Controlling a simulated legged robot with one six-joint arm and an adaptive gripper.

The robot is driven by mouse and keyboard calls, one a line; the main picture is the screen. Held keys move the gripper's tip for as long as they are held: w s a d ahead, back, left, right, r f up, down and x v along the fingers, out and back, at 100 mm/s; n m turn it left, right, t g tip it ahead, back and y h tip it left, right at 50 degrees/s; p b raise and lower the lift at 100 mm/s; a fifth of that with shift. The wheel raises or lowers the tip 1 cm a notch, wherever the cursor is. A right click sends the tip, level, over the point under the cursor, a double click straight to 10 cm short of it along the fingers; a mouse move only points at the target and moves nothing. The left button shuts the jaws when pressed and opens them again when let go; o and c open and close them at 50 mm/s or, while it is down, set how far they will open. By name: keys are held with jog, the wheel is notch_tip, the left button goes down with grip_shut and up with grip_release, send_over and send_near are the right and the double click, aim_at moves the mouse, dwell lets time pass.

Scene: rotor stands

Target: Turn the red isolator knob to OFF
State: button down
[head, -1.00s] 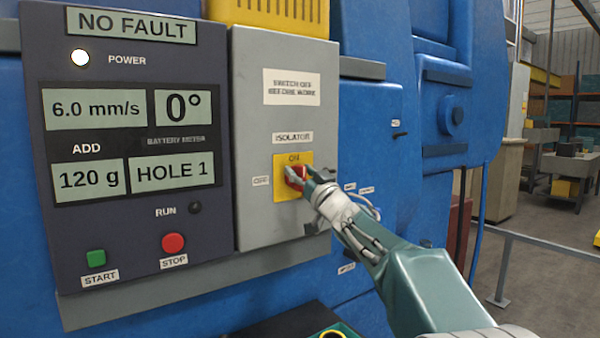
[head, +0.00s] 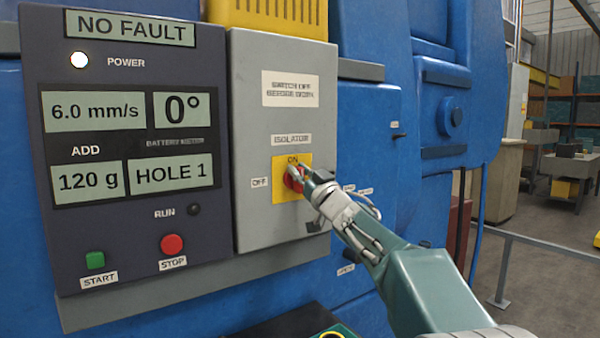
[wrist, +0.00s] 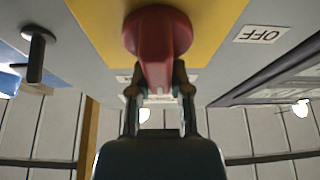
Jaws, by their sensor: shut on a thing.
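The red isolator knob (head: 292,180) sits on a yellow plate (head: 281,190) on the grey isolator box (head: 285,105). ON is printed above the knob and an OFF label (head: 261,183) is at its left. My gripper (head: 301,178) reaches in from the right and covers part of the knob. In the wrist view, the red knob (wrist: 157,35) has a round base and a grip bar, and my gripper (wrist: 160,85) has its two fingers closed on either side of that bar. The OFF label also shows in the wrist view (wrist: 260,34).
A dark control panel (head: 130,235) left of the box has a green START button (head: 95,260) and a red STOP button (head: 172,244). Its display reads NO FAULT, and the power lamp (head: 79,60) is lit. A blue machine body (head: 370,110) stands behind. A rail (head: 545,243) is at the right.

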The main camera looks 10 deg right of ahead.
aim_at(282, 182)
jog(key=n+y, duration=0.1)
jog(key=n, duration=0.1)
jog(key=f+n+g, duration=0.1)
jog(key=n, duration=0.1)
jog(key=n+g+y, duration=0.1)
jog(key=n, duration=0.2)
jog(key=shift+a+f+y, duration=0.2)
jog(key=shift+a+y, duration=0.1)
jog(key=n+g, duration=0.1)
jog(key=n, duration=0.1)
jog(key=n+g+y, duration=0.1)
jog(key=n, duration=0.2)
jog(key=shift+s+a+f+n+g, duration=0.1)
jog(key=shift+a+f+n+g, duration=0.1)
jog(key=shift+a+n+g, duration=0.15)
jog(key=n, duration=0.1)
jog(key=n+g, duration=0.1)
jog(key=n, duration=0.1)
jog(key=n+g, duration=0.1)
jog(key=n, duration=0.1)
jog(key=shift+f+y, duration=0.3)
jog(key=shift+s+f+n+g, duration=0.15)
jog(key=shift+n+g, duration=0.4)
jog(key=shift+n, duration=1.1)
jog(key=shift+h, duration=0.5)
